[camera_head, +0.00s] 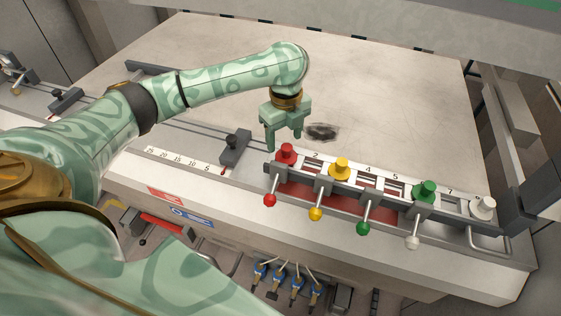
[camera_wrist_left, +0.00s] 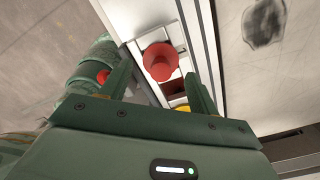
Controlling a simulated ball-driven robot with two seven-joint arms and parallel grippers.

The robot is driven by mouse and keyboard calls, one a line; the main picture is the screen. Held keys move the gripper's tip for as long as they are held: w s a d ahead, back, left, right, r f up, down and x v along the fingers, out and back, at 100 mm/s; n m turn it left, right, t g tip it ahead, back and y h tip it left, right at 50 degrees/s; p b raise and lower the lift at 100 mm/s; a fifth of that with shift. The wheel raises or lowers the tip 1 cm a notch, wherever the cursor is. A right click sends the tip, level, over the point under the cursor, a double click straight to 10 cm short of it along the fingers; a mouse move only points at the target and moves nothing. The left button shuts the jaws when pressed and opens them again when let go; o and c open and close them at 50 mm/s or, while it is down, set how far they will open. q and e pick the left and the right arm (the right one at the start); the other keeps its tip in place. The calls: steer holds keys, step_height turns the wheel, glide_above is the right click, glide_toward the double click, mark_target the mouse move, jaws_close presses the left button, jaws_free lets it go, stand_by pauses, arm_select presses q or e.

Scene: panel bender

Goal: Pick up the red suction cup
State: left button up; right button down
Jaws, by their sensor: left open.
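The red suction cup (camera_head: 286,153) stands upright at the left end of the numbered rack. My left gripper (camera_head: 284,138) is open and empty, above and just behind the red cup, with its fingers pointing down. In the left wrist view the red cup (camera_wrist_left: 160,62) lies beyond the fingertips, between the lines of the two open fingers (camera_wrist_left: 155,75). I see no contact between the fingers and the cup. My right gripper is not in view.
A yellow cup (camera_head: 339,168), a green cup (camera_head: 425,191) and a white cup (camera_head: 483,208) share the rack (camera_head: 385,200). Ball-ended levers, including a red one (camera_head: 269,200), stick out in front. A black stop (camera_head: 235,148) stands to the left. The metal table (camera_head: 390,80) behind is mostly clear.

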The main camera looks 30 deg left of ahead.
mark_target(285, 145)
arm_select(q)
step_height(285, 145, down, 5)
steer(key=shift+w+r+b, duration=0.1)
steer(key=shift+r+b, duration=0.05)
steer(key=shift+b, duration=0.65)
steer(key=shift+r, duration=0.15)
steer(key=shift+c, duration=0.9)
steer(key=c, duration=0.6)
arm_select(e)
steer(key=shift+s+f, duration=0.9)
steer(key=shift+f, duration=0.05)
